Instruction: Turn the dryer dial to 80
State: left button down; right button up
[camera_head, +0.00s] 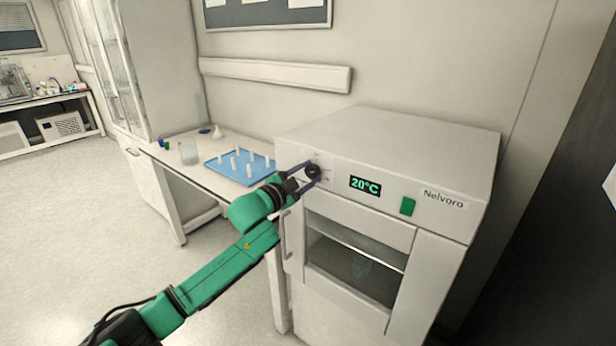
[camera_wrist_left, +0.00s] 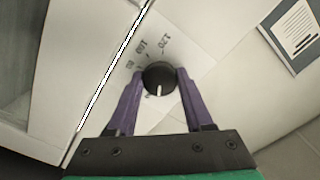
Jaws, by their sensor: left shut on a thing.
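The white dryer (camera_head: 390,144) stands at the right in the head view. Its display (camera_head: 365,186) reads 20°C in green. The round black dial (camera_head: 313,171) is at the left end of its front panel; it also shows in the left wrist view (camera_wrist_left: 159,76), with a white pointer line toward the bottom and printed numbers around its upper side. My left gripper (camera_head: 308,172) has its purple fingers on either side of the dial, shut on it. In the left wrist view the fingers (camera_wrist_left: 158,88) touch its sides. My right gripper is not in view.
A green switch (camera_head: 407,206) sits right of the display. The dryer's glass door (camera_head: 355,262) is below, with a handle at its left. A table with a blue tray (camera_head: 236,168) of white pieces stands to the left. Open floor (camera_head: 80,220) lies further left.

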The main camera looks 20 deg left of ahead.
pick_arm(q)
jog(key=m, duration=0.5)
jog(key=shift+m, duration=0.3)
jog(key=m, duration=0.9)
jog(key=shift+b, duration=0.4)
jog(key=m, duration=0.5)
jog(key=shift+b, duration=0.4)
jog(key=shift+m, duration=0.3)
jog(key=shift+c, duration=1.5)
grip_release()
jog(key=shift+r, duration=0.1)
